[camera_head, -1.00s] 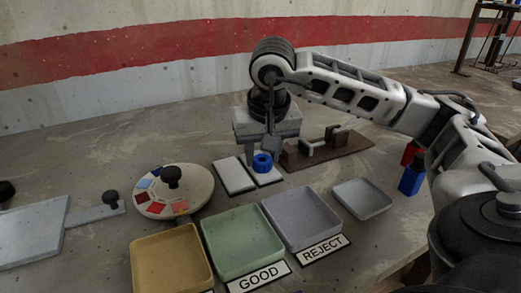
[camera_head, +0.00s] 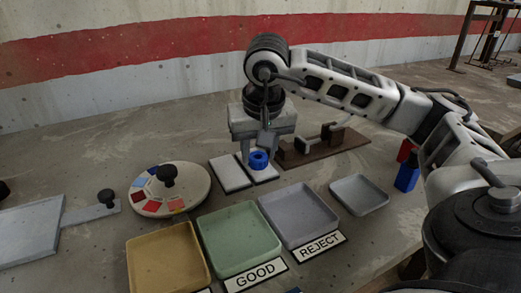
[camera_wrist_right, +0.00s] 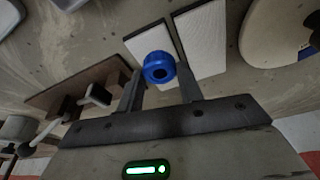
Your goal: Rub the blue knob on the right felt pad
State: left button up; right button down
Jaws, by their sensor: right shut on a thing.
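The blue knob (camera_head: 259,160) is a ring-shaped piece with a dark centre hole. My right gripper (camera_head: 257,150) points down and is shut on it. In the wrist view the knob (camera_wrist_right: 159,68) sits between the two fingertips. The right felt pad (camera_head: 265,176) is a pale strip directly under the knob; it also shows in the wrist view (camera_wrist_right: 148,42). The knob is at the pad's surface, but I cannot tell whether it touches. The left felt pad (camera_head: 229,173) lies beside it, bare. My left gripper is out of view.
A brown fixture (camera_head: 340,147) with a handle stands right of the pads. A round colour disc (camera_head: 145,207) is at left. Yellow (camera_head: 160,268), green (camera_head: 240,238) and grey (camera_head: 300,215) trays lie in front, a small grey tray (camera_head: 360,195) and a blue block (camera_head: 406,178) at right.

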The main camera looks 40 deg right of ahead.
jog(key=shift+w+d+p, duration=0.3)
jog(key=shift+w, duration=0.65)
jog(key=shift+w+d+p, duration=0.25)
jog(key=shift+w, duration=0.7)
jog(key=shift+s+a+b, duration=0.2)
jog(key=shift+s+a, duration=0.1)
jog(key=shift+s, duration=0.6)
jog(key=shift+s+a+b, duration=0.2)
jog(key=shift+s+a, duration=0.05)
jog(key=shift+s, duration=0.65)
jog(key=shift+s+a+b, duration=0.2)
jog(key=shift+s+a, duration=0.1)
jog(key=shift+s, duration=0.6)
jog(key=shift+w+d, duration=0.25)
jog(key=shift+w, duration=0.45)
jog(key=shift+w+d, duration=0.2)
jog(key=shift+w, duration=0.5)
jog(key=shift+w+d+p, duration=0.2)
jog(key=shift+w+p, duration=0.15)
jog(key=shift+w, duration=0.3)
jog(key=shift+w+d+p, duration=0.2)
jog(key=shift+w+p, duration=0.15)
jog(key=shift+w, duration=0.3)
jog(key=shift+s+a+b, duration=0.15)
jog(key=shift+s+a, duration=0.05)
jog(key=shift+s, duration=0.5)
jog(key=shift+s+a+b, duration=0.15)
jog(key=shift+s+a, duration=0.05)
jog(key=shift+s, duration=0.5)
